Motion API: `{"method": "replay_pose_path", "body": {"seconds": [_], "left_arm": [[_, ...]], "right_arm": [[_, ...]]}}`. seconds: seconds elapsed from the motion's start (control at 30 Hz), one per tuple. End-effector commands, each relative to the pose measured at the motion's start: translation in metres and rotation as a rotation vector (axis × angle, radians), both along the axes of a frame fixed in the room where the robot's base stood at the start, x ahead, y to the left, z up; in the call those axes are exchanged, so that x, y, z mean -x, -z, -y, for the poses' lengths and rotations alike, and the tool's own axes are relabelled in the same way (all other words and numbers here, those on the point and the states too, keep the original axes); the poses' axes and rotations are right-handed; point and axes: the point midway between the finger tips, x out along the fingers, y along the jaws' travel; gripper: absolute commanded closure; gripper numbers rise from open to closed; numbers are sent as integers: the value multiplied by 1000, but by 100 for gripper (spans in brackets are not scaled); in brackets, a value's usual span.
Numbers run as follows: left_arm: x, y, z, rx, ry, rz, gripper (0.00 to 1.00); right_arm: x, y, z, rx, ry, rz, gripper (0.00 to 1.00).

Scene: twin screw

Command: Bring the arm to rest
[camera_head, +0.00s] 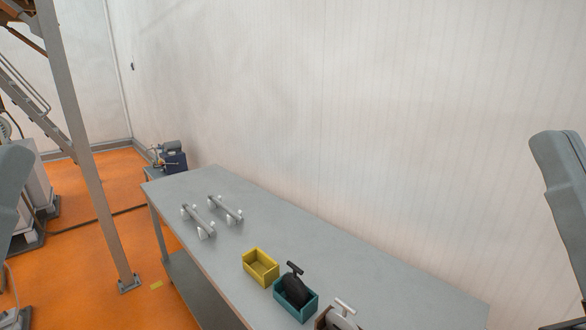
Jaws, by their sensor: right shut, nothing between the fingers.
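My right arm (562,190) stands at the right edge, to the right of the table and clear of it. Its gripper is shut and empty; the frame edge hides most of it and I cannot pick out the fingertips. My left arm (10,195) shows as a grey part cut off by the left edge. The left gripper's fingers are not in view. Neither arm touches anything on the table (385,270).
Two metal bars with pale round ends, a nearer one (197,221) and a farther one (226,208), lie on the table. A yellow bin (261,267), a teal bin (296,307) with a black tool, and a partly cut-off box with a grey tool stand along the front. A post (88,150) rises left.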

Motion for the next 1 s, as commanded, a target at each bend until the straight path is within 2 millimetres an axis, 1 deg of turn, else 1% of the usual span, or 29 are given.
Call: {"method": "replay_pose_path", "body": {"seconds": [0.03, 0.1, 0.17, 0.2, 0.27, 0.3, 0.37, 0.4, 0.47, 0.5, 0.57, 0.6, 0.7, 0.8, 0.83, 0.9, 1.0], "left_arm": [[-1, -25, 0, 0, 0, -3, 33], [0, -56, 0, 0, 0, 0, 33], [0, -79, 0, 0, 0, 2, 33], [0, -95, 0, 0, 0, 2, 33], [0, -119, 0, 0, 0, 1, 33], [0, -137, 0, 0, 0, 1, 33], [0, -166, 0, 0, 0, 0, 33], [0, -186, 0, 0, 0, 0, 33], [0, -215, 0, 0, 0, 0, 33], [0, -235, 0, 0, 0, 1, 33], [0, -264, 0, 0, 0, 1, 33], [0, -283, 0, 0, 0, 1, 33], [0, -328, 0, 0, 0, 1, 33], [0, -361, 0, 0, 0, 1, 33], [0, -368, 0, 0, 0, 1, 33], [0, -378, 0, 0, 0, 0, 33], [0, -383, 0, 0, 0, 0, 33]], "right_arm": [[-2, -24, -6, -4, -40, -14, 100], [-2, -54, -5, -4, -33, -13, 100], [-2, -76, -5, -3, -33, -14, 100], [-2, -91, -5, -4, -32, -14, 100], [-2, -116, -5, -4, -32, -14, 100], [-2, -134, -5, -3, -31, -14, 100], [-2, -162, -5, -3, -31, -14, 100], [-2, -182, -5, -3, -31, -14, 100], [-3, -212, -5, -3, -31, -14, 100], [-3, -232, -5, -3, -31, -15, 100], [-3, -260, -5, -3, -31, -15, 100], [-3, -280, -5, -3, -31, -15, 100], [-3, -324, -5, -4, -30, -15, 100], [-3, -357, -5, -4, -30, -15, 100], [-3, -364, -5, -4, -30, -15, 100], [-3, -375, -5, -3, -30, -16, 100], [-3, -379, -5, -3, -30, -16, 100]]}}
